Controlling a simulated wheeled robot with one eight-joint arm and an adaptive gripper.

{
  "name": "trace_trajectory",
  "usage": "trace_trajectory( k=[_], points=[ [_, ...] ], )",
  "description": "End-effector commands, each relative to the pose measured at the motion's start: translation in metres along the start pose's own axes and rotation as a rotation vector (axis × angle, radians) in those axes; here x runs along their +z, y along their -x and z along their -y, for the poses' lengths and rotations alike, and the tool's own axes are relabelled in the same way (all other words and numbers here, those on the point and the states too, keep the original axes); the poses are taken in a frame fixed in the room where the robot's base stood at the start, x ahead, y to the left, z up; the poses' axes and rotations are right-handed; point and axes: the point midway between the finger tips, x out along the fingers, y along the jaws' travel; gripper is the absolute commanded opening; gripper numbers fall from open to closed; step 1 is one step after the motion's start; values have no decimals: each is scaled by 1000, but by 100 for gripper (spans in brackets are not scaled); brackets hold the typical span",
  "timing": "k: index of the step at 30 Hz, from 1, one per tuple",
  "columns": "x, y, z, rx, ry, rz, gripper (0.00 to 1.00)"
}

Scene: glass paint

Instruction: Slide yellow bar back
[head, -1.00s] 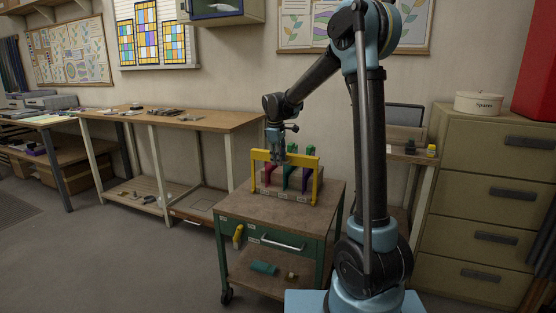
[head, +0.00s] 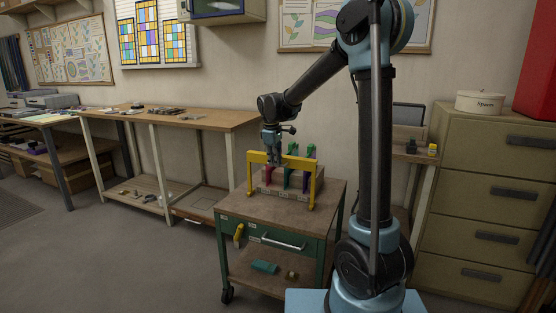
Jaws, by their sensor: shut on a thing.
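The yellow bar (head: 298,162) is an upside-down U shape with a level top and two legs. It stands upright at the rack (head: 301,180) on top of the green cart (head: 231,200). Red, green and purple pieces show in the rack behind the bar. My gripper (head: 273,162) reaches down onto the left part of the bar's top and is shut on it. The fingertips are small and partly hidden by the bar.
The cart top has bare room in front of the rack. A long wooden workbench (head: 218,121) stands at the left behind the cart. A tan drawer cabinet (head: 470,190) stands at the right. My arm hides part of the view right of the cart.

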Motion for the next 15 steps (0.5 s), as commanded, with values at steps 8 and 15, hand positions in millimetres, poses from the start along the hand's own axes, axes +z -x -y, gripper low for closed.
trace_trajectory(
  k=[8,15],
  points=[
    [0,4,17,-1,0,-1,0],
    [-1,4,18,-2,1,-1,30]
  ],
)
